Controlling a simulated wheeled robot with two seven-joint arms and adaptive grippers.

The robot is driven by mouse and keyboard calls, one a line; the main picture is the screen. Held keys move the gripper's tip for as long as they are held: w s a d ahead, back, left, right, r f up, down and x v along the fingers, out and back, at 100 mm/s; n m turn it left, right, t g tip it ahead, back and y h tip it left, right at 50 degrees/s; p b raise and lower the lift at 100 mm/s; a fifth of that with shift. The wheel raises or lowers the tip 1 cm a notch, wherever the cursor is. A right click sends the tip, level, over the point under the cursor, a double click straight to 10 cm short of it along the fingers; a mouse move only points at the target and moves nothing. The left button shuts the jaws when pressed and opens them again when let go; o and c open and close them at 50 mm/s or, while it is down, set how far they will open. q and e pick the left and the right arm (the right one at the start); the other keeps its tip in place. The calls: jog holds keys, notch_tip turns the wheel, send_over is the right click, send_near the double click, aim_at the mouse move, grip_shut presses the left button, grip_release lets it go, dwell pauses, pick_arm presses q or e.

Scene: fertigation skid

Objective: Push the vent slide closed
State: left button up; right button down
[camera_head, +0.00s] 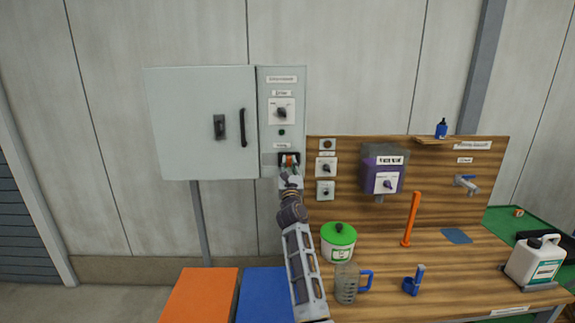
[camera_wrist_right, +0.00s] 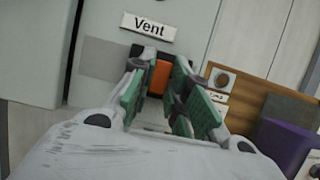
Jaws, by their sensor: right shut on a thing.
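The vent slide's orange tab (camera_wrist_right: 159,79) sits in a dark slot under the "Vent" label (camera_wrist_right: 149,26). The slot is low on the grey cabinet's narrow right panel; there the tab (camera_head: 289,159) is mostly hidden by my gripper. My right gripper (camera_head: 289,170) reaches up to it from below. In the wrist view its green-padded fingers (camera_wrist_right: 162,70) stand on both sides of the tab, shut on it. A darker grey strip (camera_wrist_right: 105,60) lies left of the slot. My left gripper is not in view.
A wooden backboard (camera_head: 340,220) with dials and a purple box (camera_head: 381,172) stands close right of the gripper. Below are a green-lidded tub (camera_head: 338,244), a jug (camera_head: 346,285) and an orange upright handle (camera_head: 411,218). The cabinet door (camera_head: 195,125) is shut.

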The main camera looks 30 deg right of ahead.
jog(key=shift+d, duration=0.1)
jog(key=c, duration=1.8)
grip_release()
jog(key=o, duration=0.4)
jog(key=shift+s+d, duration=0.2)
jog(key=shift+s, duration=0.05)
jog(key=shift+o, duration=0.2)
jog(key=shift+w+a, duration=0.1)
jog(key=shift+a, duration=0.1)
jog(key=shift+f, duration=0.1)
jog(key=v, duration=0.7)
jog(key=shift+s, duration=0.25)
